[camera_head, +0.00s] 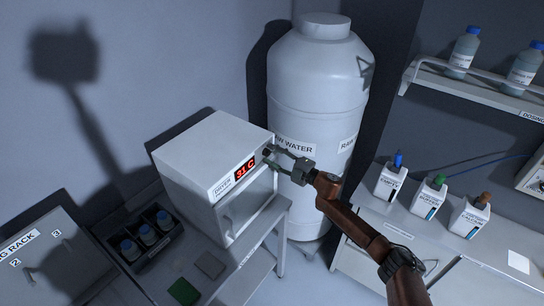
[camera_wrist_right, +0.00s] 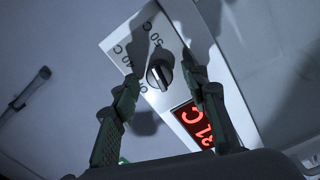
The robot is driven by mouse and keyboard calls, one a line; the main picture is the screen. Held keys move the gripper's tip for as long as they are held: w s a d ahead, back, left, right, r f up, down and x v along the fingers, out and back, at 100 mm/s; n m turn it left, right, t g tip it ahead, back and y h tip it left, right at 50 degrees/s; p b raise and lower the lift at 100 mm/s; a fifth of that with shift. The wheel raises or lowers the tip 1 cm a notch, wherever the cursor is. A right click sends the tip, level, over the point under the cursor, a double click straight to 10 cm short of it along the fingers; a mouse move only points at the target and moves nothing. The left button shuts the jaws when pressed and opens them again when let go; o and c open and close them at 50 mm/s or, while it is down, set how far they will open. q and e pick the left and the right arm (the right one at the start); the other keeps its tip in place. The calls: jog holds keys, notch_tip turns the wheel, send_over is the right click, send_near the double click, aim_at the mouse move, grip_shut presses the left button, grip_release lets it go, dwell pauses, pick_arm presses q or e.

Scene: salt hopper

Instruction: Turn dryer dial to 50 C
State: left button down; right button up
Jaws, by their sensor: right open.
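The white dryer (camera_head: 205,150) stands on a small table, with a red display (camera_head: 245,168) that reads 31 C. In the right wrist view the display (camera_wrist_right: 194,124) is tilted. The dark round dial (camera_wrist_right: 160,73) is on the pale panel, with 40 C and 50 C marks beside it. I cannot tell exactly which mark the dial points at. My right gripper (camera_head: 270,158) is open at the dryer's front, its fingers on either side of the dial in the wrist view. Contact with the dial cannot be told. My left gripper is not in view.
A large white water tank (camera_head: 315,95) stands close behind my right gripper. A dark rack of blue-capped bottles (camera_head: 150,238) is left of the dryer. Several white bottles (camera_head: 391,180) stand on the right bench, below a shelf (camera_head: 480,88).

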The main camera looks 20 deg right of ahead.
jog(key=v, duration=1.2)
